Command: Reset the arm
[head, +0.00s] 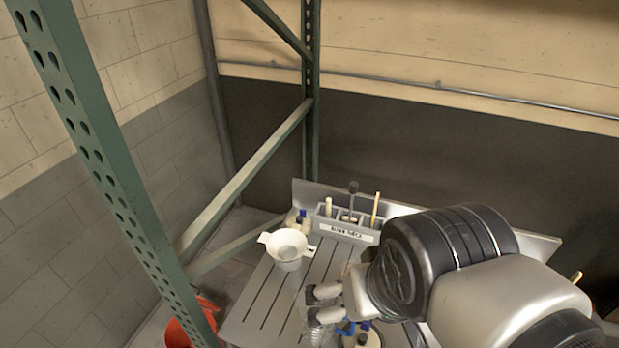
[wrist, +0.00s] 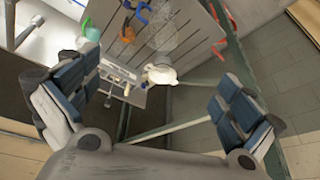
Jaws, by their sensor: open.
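My gripper (head: 322,304) hangs over the front part of a slatted metal worktable (head: 262,290) in the head view, its fingers pointing left. In the wrist view its two padded fingers are spread wide apart and nothing is between them, so my gripper (wrist: 160,100) is open and empty. My arm covers the right part of the table in the head view.
A white strainer on a cup (head: 287,245) stands on the left of the table. A grey labelled tool holder (head: 347,230) is at the back. Small bottles (head: 300,217) stand beside it. A green rack post (head: 105,160) rises at the left. A red object (head: 190,322) is below.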

